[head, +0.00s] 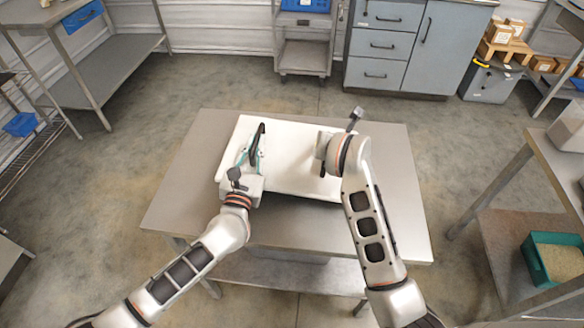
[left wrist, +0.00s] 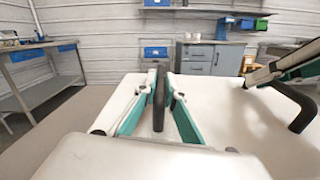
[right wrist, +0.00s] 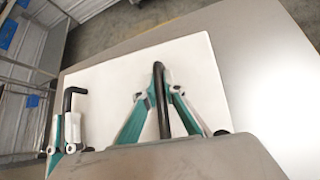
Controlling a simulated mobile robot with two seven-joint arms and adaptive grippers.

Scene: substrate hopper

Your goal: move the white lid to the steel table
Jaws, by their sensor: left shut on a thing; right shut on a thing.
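The white lid (head: 291,140) is a flat rectangular panel with two black handles. It is over the steel table (head: 402,160) in the head view; I cannot tell whether it rests on the top or is slightly above it. My left gripper (head: 249,163) is shut on the lid's left handle (left wrist: 158,98), which stands between the fingers in the left wrist view. My right gripper (right wrist: 160,95) is shut on the right handle (right wrist: 161,108) in the right wrist view. In the head view my right arm hides most of that handle.
Bare steel shows around the lid. Grey drawers (head: 385,45) and a small cart (head: 303,55) stand beyond the table. A bench at the right holds a teal bin (head: 555,258) of granular material on its lower shelf. Shelving stands at the left.

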